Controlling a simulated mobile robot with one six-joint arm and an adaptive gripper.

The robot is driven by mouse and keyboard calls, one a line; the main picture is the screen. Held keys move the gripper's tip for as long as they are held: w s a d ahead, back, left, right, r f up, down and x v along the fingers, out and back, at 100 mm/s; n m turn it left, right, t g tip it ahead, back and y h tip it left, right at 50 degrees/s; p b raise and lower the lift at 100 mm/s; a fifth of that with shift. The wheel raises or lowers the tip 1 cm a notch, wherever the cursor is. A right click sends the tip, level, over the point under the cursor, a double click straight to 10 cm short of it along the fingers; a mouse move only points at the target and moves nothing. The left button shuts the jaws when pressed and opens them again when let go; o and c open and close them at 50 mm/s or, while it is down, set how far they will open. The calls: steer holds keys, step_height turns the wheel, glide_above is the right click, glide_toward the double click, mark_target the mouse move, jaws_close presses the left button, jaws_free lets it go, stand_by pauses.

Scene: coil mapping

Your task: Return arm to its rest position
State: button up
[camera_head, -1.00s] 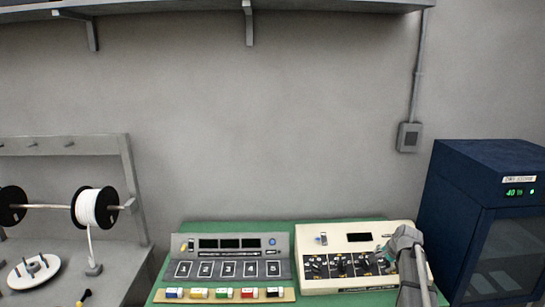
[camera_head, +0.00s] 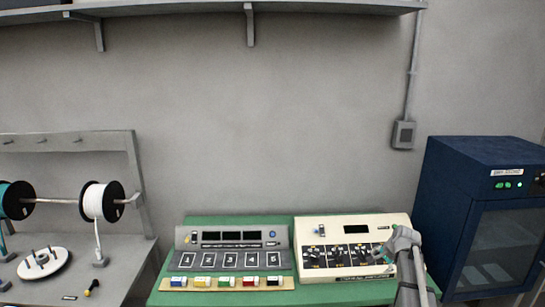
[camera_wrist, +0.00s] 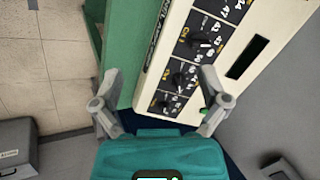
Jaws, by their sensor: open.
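My gripper (camera_wrist: 162,112) is open and empty in the wrist view, with its two grey fingers spread apart. Beyond the fingers lies the cream panel (camera_wrist: 200,50) with a row of black knobs and a dark display window. In the head view my grey arm and gripper stand at the lower right, in front of the right end of the cream panel (camera_head: 312,228). Whether the fingers touch the panel cannot be told.
A grey numbered console (camera_head: 230,259) with several coloured blocks before it shares the green bench top (camera_head: 190,218). A dark blue cabinet (camera_head: 480,150) stands close on the right. Spools, including a white one (camera_head: 99,201), hang at left. A shelf (camera_head: 330,8) runs above.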

steer(key=s+a+f+n+g+b, duration=0.1)
steer(key=s+a+f+n+b, duration=0.2)
steer(key=s+a, duration=0.4)
steer(key=s+a+f+n+g+h+b, duration=0.1)
steer(key=s+a+f+n+g+b, duration=0.1)
steer(key=s+a+f+n, duration=0.3)
steer(key=s+a+f+n+g+b, duration=0.2)
steer(key=s+a+f+n+b, duration=0.2)
steer(key=s+a, duration=0.6)
steer(key=s, duration=0.3)
steer(key=shift+n+h, duration=0.3)
steer(key=shift+n, duration=0.1)
